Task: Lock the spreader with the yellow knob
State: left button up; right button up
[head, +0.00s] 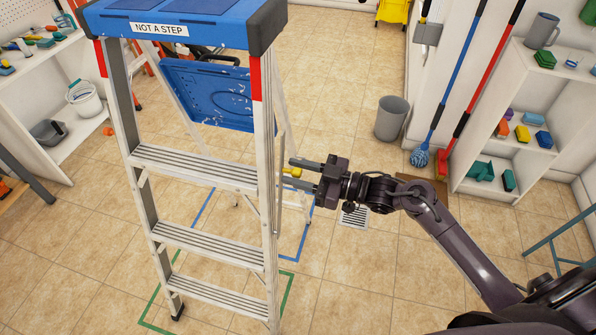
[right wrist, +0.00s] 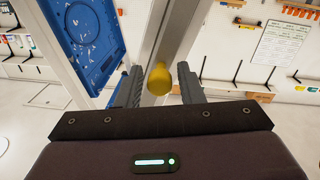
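A stepladder with a blue top (head: 185,22) and metal rails stands upright at the left of the head view. The yellow knob (head: 295,172) sits beside its right rail. In the right wrist view the knob (right wrist: 159,78) appears between the two finger ends, with a metal rail behind it. My right gripper (head: 288,171) is open, its fingers above and below the knob in the head view. A gap shows beside the knob in the wrist view; I cannot tell whether either finger touches it. The spreader itself is hard to make out. My left gripper is not in view.
A blue tray (head: 208,95) hangs inside the ladder and shows at the wrist view's left. Blue and green tape marks the tiled floor. A grey bin (head: 391,118), blue mop (head: 420,156) and red broom (head: 446,160) stand beyond my right arm. Shelves line both sides.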

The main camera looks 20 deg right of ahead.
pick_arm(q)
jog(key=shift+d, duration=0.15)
pick_arm(e)
grip_shut()
jog(key=shift+w+d, duration=0.1)
